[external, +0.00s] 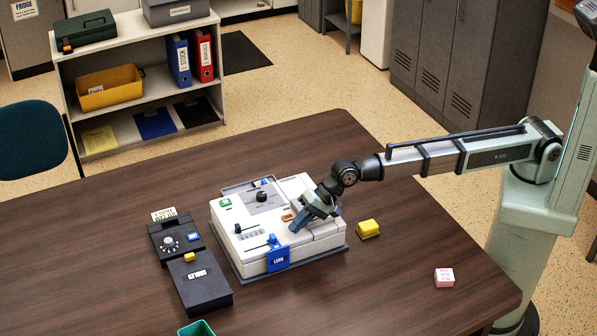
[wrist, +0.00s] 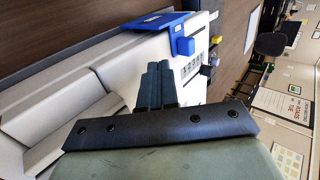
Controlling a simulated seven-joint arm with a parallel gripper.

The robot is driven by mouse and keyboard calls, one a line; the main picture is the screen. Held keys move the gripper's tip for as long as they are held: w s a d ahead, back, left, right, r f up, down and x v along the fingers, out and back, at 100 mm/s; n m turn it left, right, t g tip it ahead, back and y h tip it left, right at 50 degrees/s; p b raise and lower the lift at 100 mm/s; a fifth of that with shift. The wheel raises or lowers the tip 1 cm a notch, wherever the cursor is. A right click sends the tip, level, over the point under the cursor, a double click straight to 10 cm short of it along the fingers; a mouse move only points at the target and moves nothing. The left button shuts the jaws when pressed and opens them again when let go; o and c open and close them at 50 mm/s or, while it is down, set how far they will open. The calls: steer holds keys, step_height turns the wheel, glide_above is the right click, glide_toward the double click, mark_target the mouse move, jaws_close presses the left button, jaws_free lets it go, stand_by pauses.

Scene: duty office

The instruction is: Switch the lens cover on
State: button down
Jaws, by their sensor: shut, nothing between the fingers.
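A white machine (external: 262,218) stands on the dark table. A blue part marked LENS (external: 279,257) hangs over its front edge, with a small blue block (external: 272,239) at its top. The wrist view shows this blue plate (wrist: 150,22) and block (wrist: 185,46) just beyond my fingers. My gripper (external: 293,229) is over the machine's top, right of and behind the blue block, pointing down at a tilt. Its fingers (wrist: 158,75) are together and empty. They look apart from the blue block. Whether the tips touch the machine's top, I cannot tell.
The machine's top also carries a black knob (external: 261,196), a green button (external: 225,202) and an orange switch (external: 288,217). A yellow block (external: 368,229) and a pink-white block (external: 444,277) lie to the right. Black boxes (external: 203,287) stand left. The right table area is mostly clear.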

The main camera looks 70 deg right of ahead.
mark_target(271, 236)
steer(key=shift+w+a+f, duration=0.1)
steer(key=shift+w+a, duration=1.4)
steer(key=w+a, duration=0.5)
steer(key=shift+w+a, duration=0.3)
steer(key=s+d, duration=0.3)
steer(key=shift+s+d, duration=0.15)
steer(key=shift+s, duration=0.1)
steer(key=v, duration=0.9)
steer(key=shift+d+r, duration=0.2)
steer(key=shift+r, duration=0.15)
steer(key=shift+s, duration=0.1)
